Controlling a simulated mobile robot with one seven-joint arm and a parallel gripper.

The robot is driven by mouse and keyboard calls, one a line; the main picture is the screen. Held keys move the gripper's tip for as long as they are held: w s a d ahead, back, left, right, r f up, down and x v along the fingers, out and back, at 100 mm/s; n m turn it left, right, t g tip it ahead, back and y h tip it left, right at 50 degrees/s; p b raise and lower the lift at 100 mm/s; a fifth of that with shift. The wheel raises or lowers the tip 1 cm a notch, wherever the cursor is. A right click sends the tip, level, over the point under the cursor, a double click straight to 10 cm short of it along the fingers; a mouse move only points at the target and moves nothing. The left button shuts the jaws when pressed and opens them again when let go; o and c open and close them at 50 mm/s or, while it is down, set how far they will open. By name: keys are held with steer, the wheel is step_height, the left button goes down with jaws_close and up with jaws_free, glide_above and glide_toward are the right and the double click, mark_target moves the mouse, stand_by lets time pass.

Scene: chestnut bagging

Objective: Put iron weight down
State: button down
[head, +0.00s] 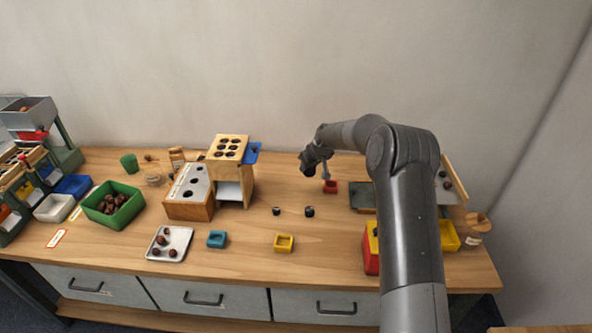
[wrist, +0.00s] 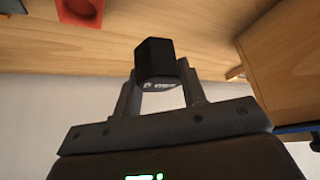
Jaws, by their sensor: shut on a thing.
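My gripper (wrist: 160,88) is shut on a black, many-sided iron weight (wrist: 154,60) in the wrist view. The weight sits between the two fingertips, with pale marking on the face towards the camera. In the head view my gripper (head: 316,163) is above the back of the table, just left of and above a small red square holder (head: 330,187). The held weight is hard to separate from the dark gripper there. The red holder also shows at the upper left of the wrist view (wrist: 82,12), apart from the weight. Two other small black weights (head: 276,211) (head: 309,211) stand on the table.
A wooden stand (head: 232,168) with a holed top is left of my gripper. A yellow holder (head: 284,243) and a teal holder (head: 217,239) are nearer the front. A dark green plate (head: 362,196) lies to the right. Bare wood surrounds the small weights.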

steer(key=s+d+r+n+g+y, duration=0.15)
steer(key=s+d+n, duration=0.25)
steer(key=s+d, duration=0.55)
steer(key=s+d+n+g+y, duration=0.15)
steer(key=s+d+n, duration=0.4)
steer(key=d, duration=0.75)
steer(key=shift+m+h, duration=0.3)
steer(key=shift+m, duration=0.35)
steer(key=w+a+f, duration=0.1)
steer(key=a+f, duration=0.1)
steer(key=a, duration=0.1)
steer(key=w+a+f, duration=0.1)
steer(key=a+f, duration=0.1)
steer(key=a, duration=0.1)
steer(key=w+a+f, duration=0.1)
steer(key=a+f, duration=0.2)
steer(key=shift+w+a, duration=0.2)
steer(key=shift+a, duration=0.2)
steer(key=shift+a+f, duration=0.1)
steer(key=shift+f, duration=1.9)
steer(key=shift+f, duration=0.1)
steer(key=c, duration=0.9)
jaws_free()
